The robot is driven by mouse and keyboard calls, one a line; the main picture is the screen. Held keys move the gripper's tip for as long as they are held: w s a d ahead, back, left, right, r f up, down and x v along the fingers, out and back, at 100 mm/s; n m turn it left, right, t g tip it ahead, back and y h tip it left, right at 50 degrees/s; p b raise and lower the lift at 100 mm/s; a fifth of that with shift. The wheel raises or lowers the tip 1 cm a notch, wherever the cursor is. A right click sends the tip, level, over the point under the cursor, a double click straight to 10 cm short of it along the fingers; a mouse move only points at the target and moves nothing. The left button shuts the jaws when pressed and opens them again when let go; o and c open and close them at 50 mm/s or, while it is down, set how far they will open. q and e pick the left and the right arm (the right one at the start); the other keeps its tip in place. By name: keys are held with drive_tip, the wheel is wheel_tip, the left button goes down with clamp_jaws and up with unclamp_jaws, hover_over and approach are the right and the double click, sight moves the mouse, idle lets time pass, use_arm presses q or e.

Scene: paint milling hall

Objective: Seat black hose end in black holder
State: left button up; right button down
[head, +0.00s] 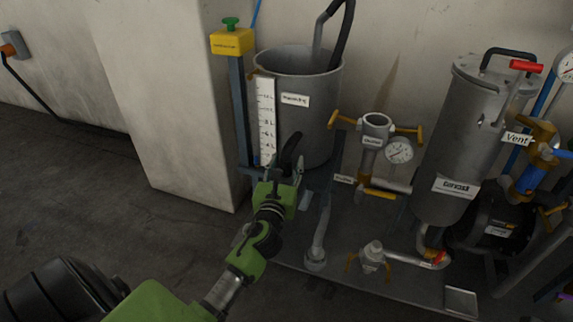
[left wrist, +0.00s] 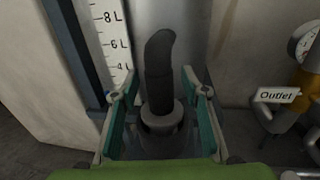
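My left gripper (head: 287,170) is in front of the grey processing tank, its two fingers standing either side of a black curved hose-like piece (head: 290,150). Gaps show between the fingers and the piece, so the gripper looks open. What lies below the collar is hidden. I cannot make out a separate black holder. My right gripper is not in view.
The grey tank (head: 320,125) has a level scale (head: 265,120) and a blue post with a yellow button box (head: 232,42) at its left. Right of it stand an upright fitting with yellow levers (head: 376,124), a gauge (head: 399,150) and a tall filter vessel (head: 460,140).

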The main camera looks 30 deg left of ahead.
use_arm(q)
drive_tip(key=shift+f, duration=0.25)
drive_tip(key=shift+s+d, duration=0.15)
drive_tip(key=shift+s, duration=0.3)
drive_tip(key=v, duration=1.1)
drive_tip(key=shift+r, duration=0.1)
